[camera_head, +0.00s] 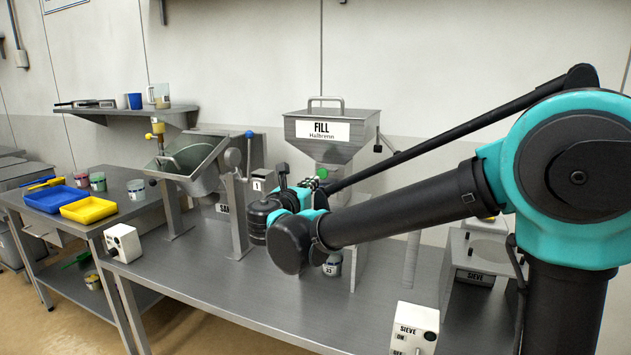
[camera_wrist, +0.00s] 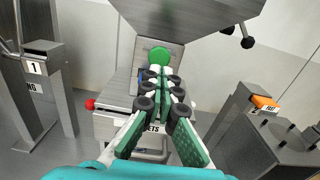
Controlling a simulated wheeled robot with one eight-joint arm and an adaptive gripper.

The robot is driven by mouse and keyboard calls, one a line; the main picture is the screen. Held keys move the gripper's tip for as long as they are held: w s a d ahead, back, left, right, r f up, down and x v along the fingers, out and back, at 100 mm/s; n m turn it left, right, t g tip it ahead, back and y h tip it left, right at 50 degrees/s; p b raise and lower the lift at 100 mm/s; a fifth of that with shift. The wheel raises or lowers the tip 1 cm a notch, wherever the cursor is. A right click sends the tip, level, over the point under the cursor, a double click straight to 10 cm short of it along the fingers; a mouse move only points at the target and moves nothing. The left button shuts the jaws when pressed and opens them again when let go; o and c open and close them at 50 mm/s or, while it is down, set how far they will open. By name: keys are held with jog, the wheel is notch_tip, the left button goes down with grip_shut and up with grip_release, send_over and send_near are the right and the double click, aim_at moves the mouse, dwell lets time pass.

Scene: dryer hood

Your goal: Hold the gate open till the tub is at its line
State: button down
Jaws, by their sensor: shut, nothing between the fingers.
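The steel FILL hopper (camera_head: 322,130) stands at the middle of the bench; its underside (camera_wrist: 190,14) fills the top of the wrist view. A round green disc (camera_wrist: 159,56), possibly the gate's push pad, sits on a plate below it. My gripper (camera_wrist: 162,80) is shut and empty, with its fingertips just in front of the disc; I cannot tell whether they touch it. In the head view my gripper (camera_head: 312,182) is below the hopper, partly behind my arm. A small tub (camera_head: 332,266) stands low under the hopper, mostly hidden; its line is not visible.
A tilted steel pan (camera_head: 190,160) on a stand is to the left. A SIEVE switch box (camera_head: 410,328) is at the front right, near the sieve station (camera_head: 474,272). Yellow (camera_head: 88,210) and blue (camera_head: 57,199) trays lie on the left table.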

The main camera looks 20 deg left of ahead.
jog(key=s, duration=0.6)
jog(key=shift+a, duration=0.2)
jog(key=shift+d, duration=0.1)
dwell(0.7)
jog(key=w+d+f+m+g+h, duration=0.25)
jog(key=d+f+m, duration=0.3)
jog(key=d, duration=0.55)
jog(key=w+d+f+m+g+h, duration=0.1)
jog(key=w+d+f+m+g, duration=0.5)
jog(key=d, duration=0.5)
jog(key=s+d+f+m+g, duration=0.1)
jog(key=s+d+f+m, duration=0.3)
jog(key=d, duration=0.3)
jog(key=s+d+f+m+g, duration=0.1)
jog(key=s+d+f+m, duration=0.25)
jog(key=d+f, duration=0.4)
jog(key=s+d+f+m+g+y, duration=0.1)
jog(key=s+d+f+m, duration=0.3)
jog(key=m, duration=0.4)
jog(key=s+d+f+m+g+y, duration=0.2)
jog(key=s+d+f+m+y, duration=0.1)
jog(key=s+f+m, duration=0.3)
jog(key=s+d+m, duration=0.1)
jog(key=s+m, duration=0.1)
jog(key=s, duration=0.1)
jog(key=shift+f+y, duration=0.3)
jog(key=shift+y, duration=0.05)
